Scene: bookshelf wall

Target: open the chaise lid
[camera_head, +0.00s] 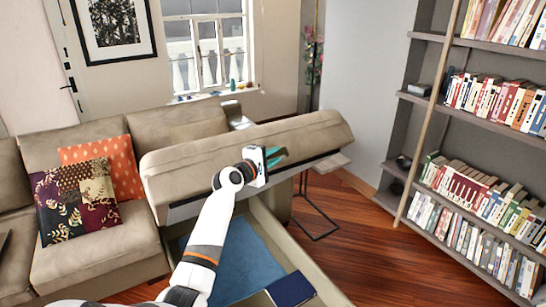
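The beige chaise lid (240,140) is raised and tilted above the chaise's storage box (308,266). The box is open to view, with a blue bottom (240,262) and a dark blue book-like item (290,290) near its front. My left arm reaches up from the bottom of the picture. Its gripper (275,157), with teal fingers, is at the lid's near side, right of the lid's middle. Whether the fingers touch or grasp the lid, and how far apart they are, cannot be made out. My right gripper is not in view.
The beige sofa (90,265) with an orange cushion (115,165) and a patterned cushion (75,200) stands at the left. A tall bookshelf (400,140) with a leaning ladder rail fills the right.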

